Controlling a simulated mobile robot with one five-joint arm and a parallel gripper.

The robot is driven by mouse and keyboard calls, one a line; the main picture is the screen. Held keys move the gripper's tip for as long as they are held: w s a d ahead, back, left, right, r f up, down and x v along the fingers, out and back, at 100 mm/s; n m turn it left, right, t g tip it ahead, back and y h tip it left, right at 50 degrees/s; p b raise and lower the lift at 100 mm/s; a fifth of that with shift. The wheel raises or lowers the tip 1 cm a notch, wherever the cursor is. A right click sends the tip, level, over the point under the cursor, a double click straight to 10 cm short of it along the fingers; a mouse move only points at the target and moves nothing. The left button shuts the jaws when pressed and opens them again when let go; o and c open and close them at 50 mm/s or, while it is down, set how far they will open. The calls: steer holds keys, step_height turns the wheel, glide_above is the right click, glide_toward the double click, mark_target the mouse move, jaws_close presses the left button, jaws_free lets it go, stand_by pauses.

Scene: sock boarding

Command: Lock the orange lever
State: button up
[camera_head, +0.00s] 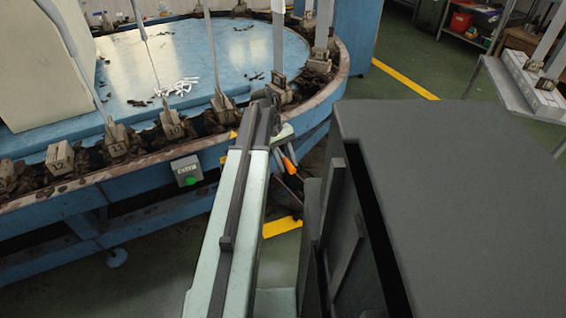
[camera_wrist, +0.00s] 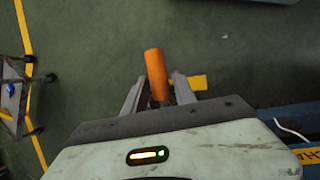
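The orange lever (camera_wrist: 156,75) stands out in the wrist view as an orange cylinder. It lies between the two fingers of my gripper (camera_wrist: 157,82), with a narrow gap on each side. My gripper is open, and I cannot tell how far it is from the lever in depth. In the head view, a small orange part of the lever (camera_head: 288,164) shows beside the end of my arm, below the rim of the round blue machine (camera_head: 237,138). My arm hides most of the gripper there. The base of the lever is hidden in both views.
The machine's rim carries several numbered sock-board holders, and a grey box with a green button (camera_head: 187,171) hangs on its side. Yellow floor markings (camera_head: 282,227) lie below. A metal table (camera_head: 520,85) stands at the far right. A cart (camera_wrist: 15,95) shows at left in the wrist view.

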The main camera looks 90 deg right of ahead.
steer(key=shift+o, duration=0.2)
steer(key=p+v, duration=0.7)
steer(key=shift+w+d+r, duration=0.15)
steer(key=shift+w+r, duration=0.05)
steer(key=shift+r, duration=0.1)
